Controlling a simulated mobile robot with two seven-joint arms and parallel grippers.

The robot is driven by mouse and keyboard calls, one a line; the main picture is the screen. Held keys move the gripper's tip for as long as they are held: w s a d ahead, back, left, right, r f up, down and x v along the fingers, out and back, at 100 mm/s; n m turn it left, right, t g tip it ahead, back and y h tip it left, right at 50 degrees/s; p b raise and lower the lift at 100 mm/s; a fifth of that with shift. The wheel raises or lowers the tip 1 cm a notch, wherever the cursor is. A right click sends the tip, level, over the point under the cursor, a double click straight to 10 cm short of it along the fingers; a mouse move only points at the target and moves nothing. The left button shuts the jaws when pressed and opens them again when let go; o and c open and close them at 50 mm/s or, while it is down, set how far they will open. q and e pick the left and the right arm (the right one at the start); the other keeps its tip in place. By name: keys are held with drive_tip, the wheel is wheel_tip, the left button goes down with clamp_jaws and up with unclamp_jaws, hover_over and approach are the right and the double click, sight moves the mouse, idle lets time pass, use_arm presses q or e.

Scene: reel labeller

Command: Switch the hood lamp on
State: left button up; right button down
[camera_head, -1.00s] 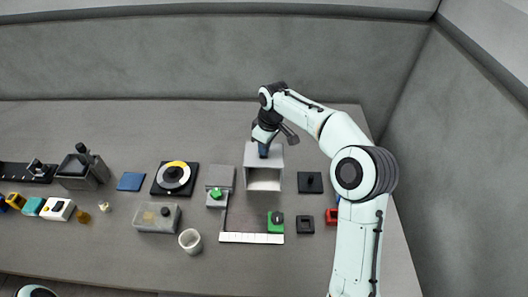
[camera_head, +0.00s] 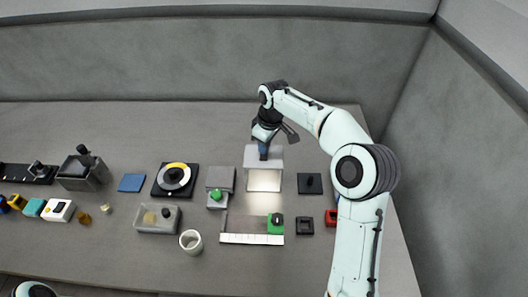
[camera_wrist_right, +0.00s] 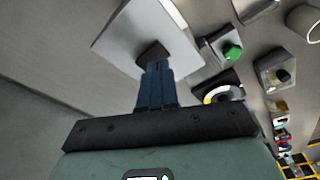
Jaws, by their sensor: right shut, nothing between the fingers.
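The hood (camera_head: 250,158) is a pale grey box, open at the front, on the middle of the table. Its inside is brightly lit, and a warm glow lies on the table before it. My right gripper (camera_head: 263,155) is over the hood's top, fingers pointing down. In the right wrist view its blue fingers (camera_wrist_right: 156,75) are shut and empty, with the tips at a dark switch (camera_wrist_right: 152,52) on the hood's top (camera_wrist_right: 122,40). The fingers partly hide the switch, and I cannot tell whether they touch it. My left gripper is out of view.
Left of the hood stand a grey block with a green knob (camera_head: 215,196) and a black-and-yellow reel (camera_head: 174,178). A black square plate (camera_head: 309,183) is at the right. The back of the table is clear.

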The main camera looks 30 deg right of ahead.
sight(264, 157)
drive_tip(key=shift+w+r, duration=0.2)
drive_tip(key=shift+r, duration=0.55)
drive_tip(key=shift+s+r, duration=0.25)
drive_tip(key=shift+r, duration=0.8)
drive_tip(key=shift+w+r, duration=0.1)
drive_tip(key=shift+r, duration=0.5)
